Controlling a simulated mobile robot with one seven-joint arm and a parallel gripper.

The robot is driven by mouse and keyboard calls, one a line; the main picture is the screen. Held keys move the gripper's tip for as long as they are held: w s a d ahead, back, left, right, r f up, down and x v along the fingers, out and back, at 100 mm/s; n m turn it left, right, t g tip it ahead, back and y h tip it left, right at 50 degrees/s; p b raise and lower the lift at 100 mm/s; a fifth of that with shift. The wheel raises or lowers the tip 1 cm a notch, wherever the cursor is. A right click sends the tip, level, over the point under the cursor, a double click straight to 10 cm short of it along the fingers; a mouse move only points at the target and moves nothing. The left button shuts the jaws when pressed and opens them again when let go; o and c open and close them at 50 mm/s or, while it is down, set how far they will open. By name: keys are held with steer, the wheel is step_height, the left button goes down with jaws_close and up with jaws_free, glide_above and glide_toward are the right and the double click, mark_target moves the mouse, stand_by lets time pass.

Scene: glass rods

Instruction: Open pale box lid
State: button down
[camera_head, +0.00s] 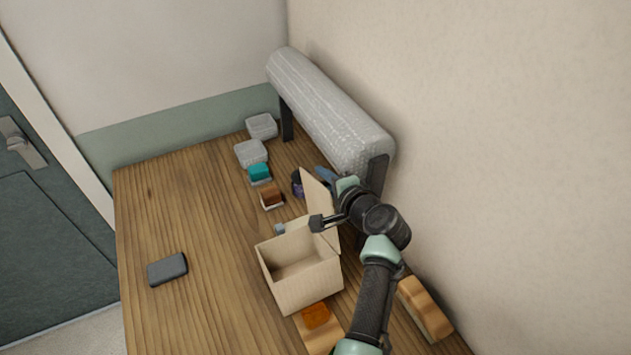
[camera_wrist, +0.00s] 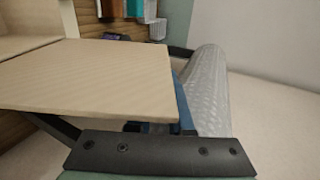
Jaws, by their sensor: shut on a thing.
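The pale box (camera_head: 301,278) stands on the wooden table with its top open, and its inside looks empty. Its lid (camera_head: 323,201) stands up steeply at the far right side of the box. My gripper (camera_head: 318,223) is at the lid and is shut on it; the fingertips are partly hidden. In the wrist view the lid (camera_wrist: 105,75) is a broad pale panel in front of my gripper's dark base, covering much of the fingers.
A roll of bubble wrap (camera_head: 330,110) lies on a dark stand along the wall, close behind the lid. Clear containers (camera_head: 251,152), a teal block (camera_head: 259,172) and a brown block (camera_head: 270,196) stand farther back. A dark case (camera_head: 167,269) lies left, with free table around it.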

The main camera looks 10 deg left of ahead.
steer(key=shift+w+d, duration=0.15)
steer(key=shift+d, duration=0.1)
stand_by(0.3)
steer(key=c, duration=0.8)
jaws_free()
steer(key=b+v, duration=0.1)
steer(key=v, duration=1.2)
steer(key=shift+b, duration=0.35)
steer(key=shift+f, duration=0.1)
